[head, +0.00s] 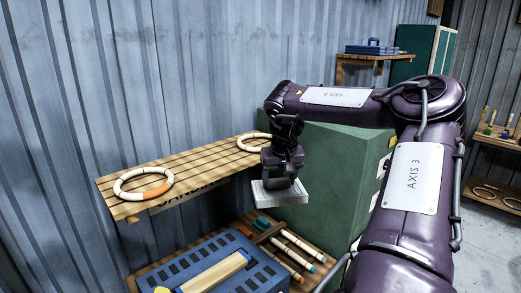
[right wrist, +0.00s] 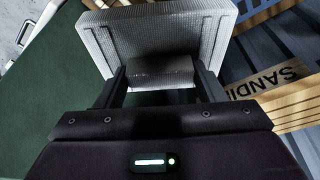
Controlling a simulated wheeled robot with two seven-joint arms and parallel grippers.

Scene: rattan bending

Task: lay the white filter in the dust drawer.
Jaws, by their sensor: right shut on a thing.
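The white filter (head: 280,193) is a flat, pale block with a fine mesh-like surface. My right gripper (head: 281,177) is shut on it and holds it in the air, in front of the green cabinet (head: 325,170) and right of the slatted shelf. In the right wrist view the filter (right wrist: 160,32) shows a raised grip block between the two fingers of my right gripper (right wrist: 160,75). I cannot pick out the dust drawer with certainty in either view. My left gripper is not in view.
A slatted wooden shelf (head: 185,178) carries two pale rings, the nearer one (head: 143,184) with an orange part. Below stand a slotted blue box (head: 235,272) with a tan bar and a wooden tray of coloured sticks (head: 299,250). A corrugated wall (head: 110,80) closes the back.

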